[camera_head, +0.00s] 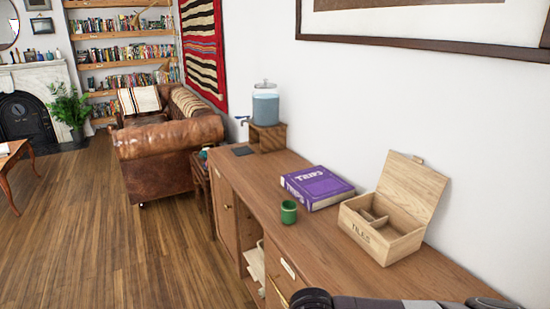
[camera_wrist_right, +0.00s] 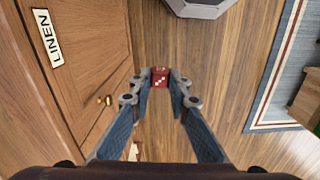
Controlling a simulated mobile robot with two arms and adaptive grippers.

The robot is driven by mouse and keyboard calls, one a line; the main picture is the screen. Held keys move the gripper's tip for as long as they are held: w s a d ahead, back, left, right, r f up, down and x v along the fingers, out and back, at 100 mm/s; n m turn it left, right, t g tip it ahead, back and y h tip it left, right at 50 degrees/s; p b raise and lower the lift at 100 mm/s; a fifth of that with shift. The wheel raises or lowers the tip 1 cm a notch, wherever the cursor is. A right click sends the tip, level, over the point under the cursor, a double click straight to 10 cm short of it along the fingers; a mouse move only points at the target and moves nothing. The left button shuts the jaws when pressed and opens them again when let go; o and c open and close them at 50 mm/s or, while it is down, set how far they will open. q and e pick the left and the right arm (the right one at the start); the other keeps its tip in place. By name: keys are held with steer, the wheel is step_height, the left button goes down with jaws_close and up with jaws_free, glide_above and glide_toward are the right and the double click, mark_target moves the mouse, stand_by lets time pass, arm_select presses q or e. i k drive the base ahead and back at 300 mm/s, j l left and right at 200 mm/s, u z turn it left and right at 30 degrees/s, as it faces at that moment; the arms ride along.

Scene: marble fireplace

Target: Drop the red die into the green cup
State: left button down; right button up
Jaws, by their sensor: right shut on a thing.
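The green cup (camera_head: 289,212) stands upright on the wooden sideboard in the head view, near its front edge and beside a purple book. The red die (camera_wrist_right: 160,77) shows in the right wrist view between the fingertips of my right gripper (camera_wrist_right: 160,80), which is shut on it. White pips show on the die. The wrist view looks past the die to the wooden floor, with the sideboard front at left. In the head view part of my arm shows at the bottom right, but no fingertips. My left gripper is not in view.
On the sideboard (camera_head: 250,187), the purple book (camera_head: 317,187) lies behind the cup and an open wooden box (camera_head: 385,225) stands to the right. A water dispenser (camera_head: 265,108) is at the far end.

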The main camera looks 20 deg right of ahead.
mark_target(290, 219)
steer(key=i+j, duration=0.15)
steer(key=i, duration=0.35)
steer(key=i+j, duration=0.2)
steer(key=i, duration=0.35)
steer(key=i+j, duration=0.15)
steer(key=i, duration=0.35)
